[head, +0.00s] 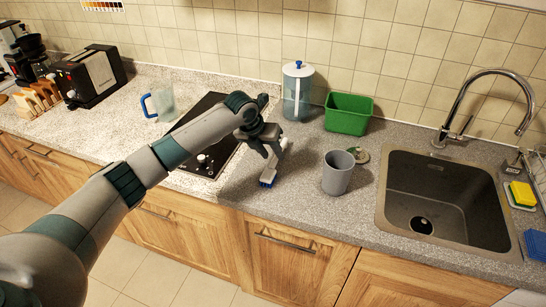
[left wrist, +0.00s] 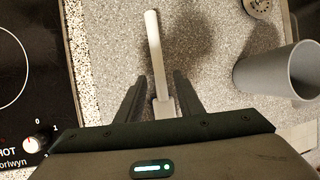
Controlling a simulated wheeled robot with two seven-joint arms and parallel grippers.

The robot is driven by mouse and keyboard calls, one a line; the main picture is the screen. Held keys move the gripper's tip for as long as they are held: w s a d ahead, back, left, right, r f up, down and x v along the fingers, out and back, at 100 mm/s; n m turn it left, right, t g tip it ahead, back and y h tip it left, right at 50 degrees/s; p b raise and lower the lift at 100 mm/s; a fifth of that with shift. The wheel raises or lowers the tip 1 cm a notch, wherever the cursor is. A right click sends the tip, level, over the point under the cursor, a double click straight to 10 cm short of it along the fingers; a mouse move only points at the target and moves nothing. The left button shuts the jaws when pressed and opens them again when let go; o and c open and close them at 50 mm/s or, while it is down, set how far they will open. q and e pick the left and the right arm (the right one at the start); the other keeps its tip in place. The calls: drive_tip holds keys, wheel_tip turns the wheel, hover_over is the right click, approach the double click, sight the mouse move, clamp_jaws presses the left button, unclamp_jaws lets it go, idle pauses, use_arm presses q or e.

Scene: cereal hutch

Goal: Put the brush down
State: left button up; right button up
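The brush has a white handle (left wrist: 154,45) and blue bristles (head: 267,182). It is at the grey countertop (head: 300,185), between the hob and the grey cup, bristles down towards the front. It appears to rest on the counter, though exact contact is hard to tell. My left gripper (head: 271,146) is over the brush. In the left wrist view its two dark fingers (left wrist: 160,90) stand apart on either side of the brush, with gaps showing. The bristles are hidden in that view. My right gripper is not in view.
A grey cup (head: 338,172) stands close to the right of the brush, with a small round metallic item (head: 358,155) behind it. Behind are a lidded pitcher (head: 297,91) and a green bin (head: 348,114). The black hob (head: 203,160) is left, the sink (head: 440,200) right.

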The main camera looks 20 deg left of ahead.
use_arm(q)
drive_tip(key=b+v, duration=0.2)
drive_tip(key=v, duration=0.8)
drive_tip(key=shift+f, duration=0.1)
idle(0.4)
